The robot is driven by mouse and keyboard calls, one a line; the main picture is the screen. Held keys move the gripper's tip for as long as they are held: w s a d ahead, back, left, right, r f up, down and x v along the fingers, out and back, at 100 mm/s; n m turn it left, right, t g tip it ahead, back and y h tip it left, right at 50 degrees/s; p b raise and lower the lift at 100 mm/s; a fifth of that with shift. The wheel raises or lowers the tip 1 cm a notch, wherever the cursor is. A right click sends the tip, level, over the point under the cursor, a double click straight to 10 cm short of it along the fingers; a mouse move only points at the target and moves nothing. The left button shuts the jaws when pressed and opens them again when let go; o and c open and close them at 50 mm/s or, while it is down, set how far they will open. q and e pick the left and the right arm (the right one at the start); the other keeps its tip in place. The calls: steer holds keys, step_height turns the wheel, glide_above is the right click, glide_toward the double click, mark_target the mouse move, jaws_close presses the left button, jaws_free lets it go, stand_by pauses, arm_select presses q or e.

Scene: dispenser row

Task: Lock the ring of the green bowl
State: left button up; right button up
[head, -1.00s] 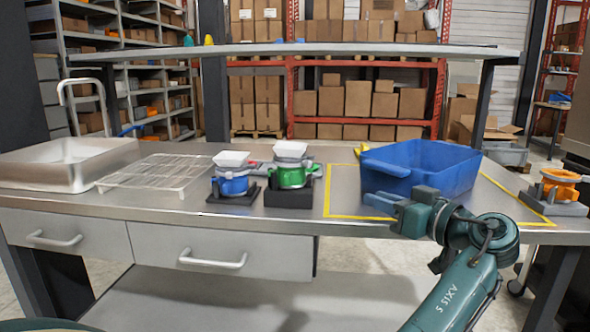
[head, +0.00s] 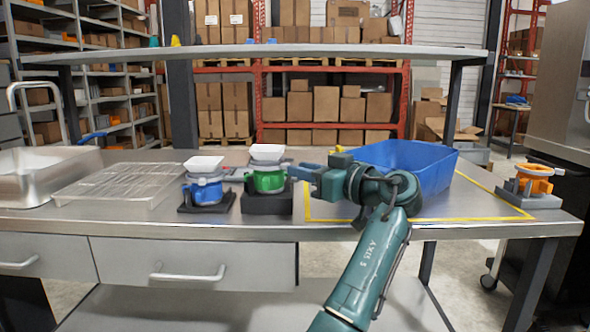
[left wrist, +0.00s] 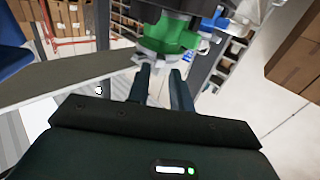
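The green bowl (head: 268,181) sits on a black block on the bench, with a grey ring (head: 267,162) around its upper part and a white square hopper (head: 267,150) on top. My left gripper (head: 295,171) is just right of the bowl, its fingers pointing left at it. In the left wrist view, the green bowl (left wrist: 170,36) lies just beyond the fingertips of the left gripper (left wrist: 162,74). The fingers are apart with nothing visible between them. Whether a finger touches the bowl or ring cannot be told. My right gripper is not in view.
A blue bowl (head: 206,192) with a white top stands left of the green one. A blue crate (head: 430,175) stands behind my left arm, inside yellow tape. An orange bowl (head: 535,180) is at the right end.

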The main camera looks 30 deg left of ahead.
mark_target(285, 166)
arm_select(q)
steer(key=shift+w+a, duration=0.2)
steer(key=shift+a, duration=1.2)
steer(key=shift+c, duration=0.3)
jaws_close()
